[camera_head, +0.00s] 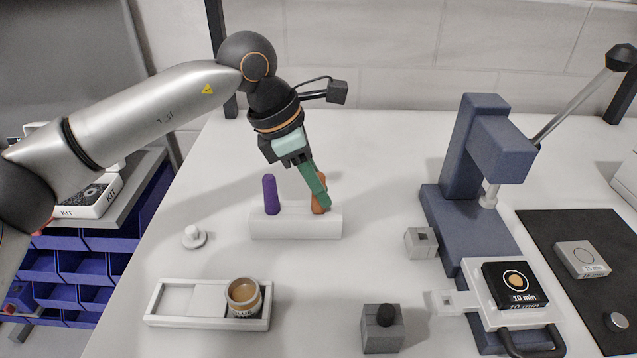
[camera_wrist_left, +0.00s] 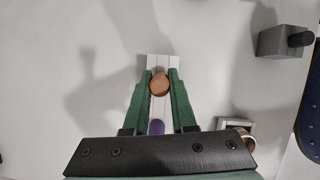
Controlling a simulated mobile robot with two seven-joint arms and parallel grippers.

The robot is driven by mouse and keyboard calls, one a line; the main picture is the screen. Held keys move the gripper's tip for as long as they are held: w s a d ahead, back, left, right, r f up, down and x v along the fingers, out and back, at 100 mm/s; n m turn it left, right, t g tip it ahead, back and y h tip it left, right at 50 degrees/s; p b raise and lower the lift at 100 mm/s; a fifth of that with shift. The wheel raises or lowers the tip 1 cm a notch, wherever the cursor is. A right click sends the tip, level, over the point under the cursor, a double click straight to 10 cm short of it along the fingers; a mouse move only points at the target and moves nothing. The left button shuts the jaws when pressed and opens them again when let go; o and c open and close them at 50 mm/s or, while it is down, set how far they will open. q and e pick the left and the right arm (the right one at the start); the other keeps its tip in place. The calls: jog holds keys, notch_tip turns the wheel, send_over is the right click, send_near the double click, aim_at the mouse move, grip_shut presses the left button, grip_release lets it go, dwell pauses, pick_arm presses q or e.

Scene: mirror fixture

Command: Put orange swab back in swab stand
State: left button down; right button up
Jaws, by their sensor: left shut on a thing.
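The white swab stand (camera_head: 296,223) is a long block on the white table; part of it also shows in the wrist view (camera_wrist_left: 160,63). A purple swab (camera_head: 270,195) stands upright in its left end. My left gripper (camera_head: 319,196) points down over the right end, its green fingers shut on the orange swab (camera_head: 320,208). In the left wrist view the orange swab's round top (camera_wrist_left: 159,85) sits between the fingertips, above the stand. The swab's lower end meets the stand's top in the picture; how deep it sits is hidden. My right gripper is not in view.
A white tray (camera_head: 155,311) with an amber jar (camera_head: 243,295) lies at front left, below a small white knob (camera_head: 193,238). A blue-grey lever press (camera_head: 470,180) stands right. Small grey blocks (camera_head: 421,242) (camera_head: 382,335) lie between.

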pick_arm(q)
jog(key=shift+f, duration=0.15)
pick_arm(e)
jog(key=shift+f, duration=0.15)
pick_arm(q)
jog(key=c, duration=0.7)
grip_release()
jog(key=shift+o, duration=0.2)
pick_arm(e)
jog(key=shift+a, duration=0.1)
pick_arm(q)
jog(key=shift+a+r, duration=0.1)
jog(key=shift+r, duration=0.15)
jog(key=v, duration=1.2)
jog(key=shift+p, duration=0.4)
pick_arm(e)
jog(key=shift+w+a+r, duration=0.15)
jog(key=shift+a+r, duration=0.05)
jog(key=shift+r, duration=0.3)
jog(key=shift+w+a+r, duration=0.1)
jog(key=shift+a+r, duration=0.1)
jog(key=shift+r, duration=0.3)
